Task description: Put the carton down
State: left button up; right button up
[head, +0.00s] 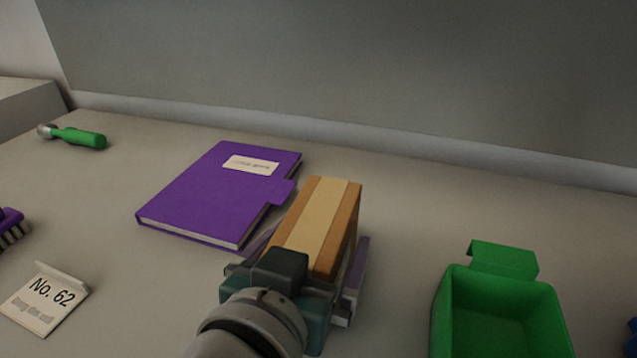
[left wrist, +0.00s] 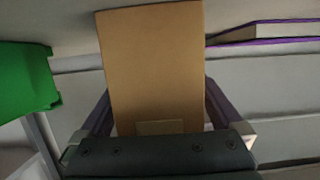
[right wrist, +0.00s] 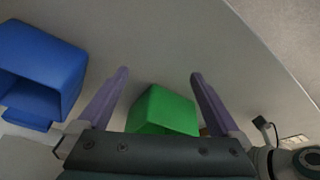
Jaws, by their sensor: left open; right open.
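The carton (head: 312,225) is a tan and orange box with a pale strip along its top. It stands upright at the middle of the bench, beside the purple notebook. My left gripper (head: 312,262) is open, with its two fingers on either side of the carton. The left wrist view shows the carton's plain brown face (left wrist: 155,65) between the fingers. The carton hides parts of the fingers, and its base is hidden in the head view. My right gripper (right wrist: 159,76) is open and empty in the right wrist view; it is not visible in the head view.
The purple notebook (head: 215,195) lies left of the carton. A green bin (head: 503,320) stands at the right, and a blue bin (right wrist: 40,70) shows in the right wrist view. A No. 62 card (head: 45,300), a purple brush (head: 10,227) and a green-handled tool (head: 78,137) lie left.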

pick_arm(q)
jog(key=shift+w, duration=0.15)
grip_shut()
dwell(0.8)
